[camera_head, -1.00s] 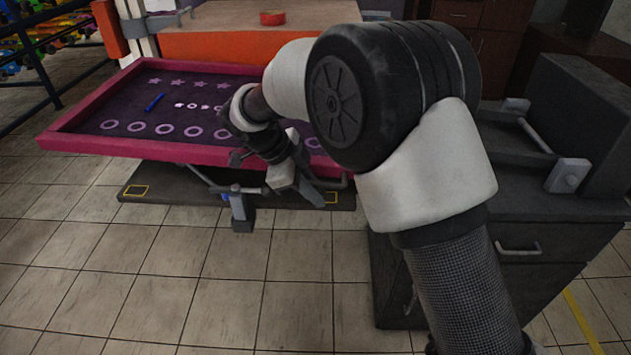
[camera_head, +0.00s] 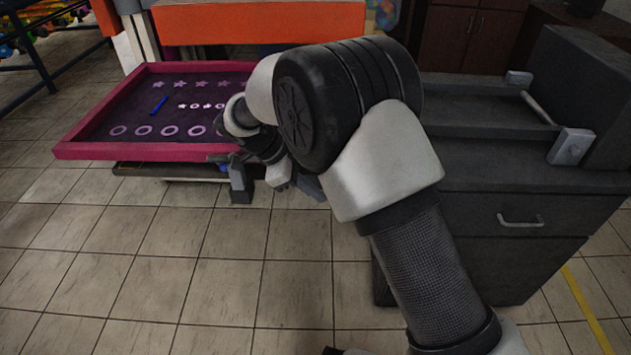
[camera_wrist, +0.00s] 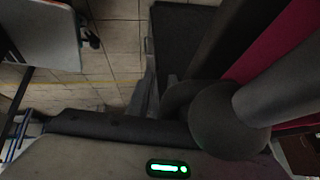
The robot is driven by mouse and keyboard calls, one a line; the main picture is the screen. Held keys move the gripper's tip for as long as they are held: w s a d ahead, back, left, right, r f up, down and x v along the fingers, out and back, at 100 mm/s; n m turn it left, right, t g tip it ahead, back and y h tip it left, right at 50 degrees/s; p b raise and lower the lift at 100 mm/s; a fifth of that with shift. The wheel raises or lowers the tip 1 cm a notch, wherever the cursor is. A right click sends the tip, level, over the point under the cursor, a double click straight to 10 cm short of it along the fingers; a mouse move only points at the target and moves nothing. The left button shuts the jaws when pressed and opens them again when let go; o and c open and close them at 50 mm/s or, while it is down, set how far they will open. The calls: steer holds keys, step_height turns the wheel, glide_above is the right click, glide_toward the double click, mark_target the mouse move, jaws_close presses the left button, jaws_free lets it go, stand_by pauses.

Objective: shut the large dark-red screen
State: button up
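The large dark-red screen (camera_head: 140,151) is at the left in the head view, a magenta frame around a dark panel with pale stars and rings. It lies nearly level, its front edge just above a dark flat platen (camera_head: 150,169); I cannot tell whether they touch. A strip of the frame (camera_wrist: 285,40) shows at the upper right of the wrist view. My gripper (camera_head: 243,180) is at the screen's front edge, right of its middle. My arm hides the screen's right part and any handle there. The fingers are too small and dark to show whether they are shut.
An orange machine body (camera_head: 260,25) stands behind the screen. A dark grey cabinet (camera_head: 465,215) with a drawer handle stands at the right, close to my arm. A dark rack (camera_head: 45,70) is at the left. The tiled floor in front is clear.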

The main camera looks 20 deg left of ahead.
steer(key=p+v, duration=0.3)
steer(key=v, duration=1.4)
steer(key=shift+r+p, duration=0.35)
steer(key=shift+r, duration=0.05)
steer(key=shift+s+a, duration=0.1)
steer(key=shift+s, duration=0.05)
steer(key=d+r+n+g+y, duration=0.15)
steer(key=d+r+n, duration=0.35)
steer(key=d, duration=0.7)
steer(key=d+r+n+y, duration=0.2)
steer(key=d+r, duration=0.5)
steer(key=d, duration=0.6)
steer(key=s+d+f+n+t+y, duration=0.15)
steer(key=s+d+n, duration=0.25)
steer(key=s+d, duration=0.4)
steer(key=s+d+f+n+t+y, duration=0.15)
steer(key=s+d+n, duration=0.25)
steer(key=s+d, duration=0.4)
step_height(320, 180, up, 22)
steer(key=p, duration=2.1)
steer(key=shift+w, duration=0.15)
steer(key=shift+t+h, duration=0.25)
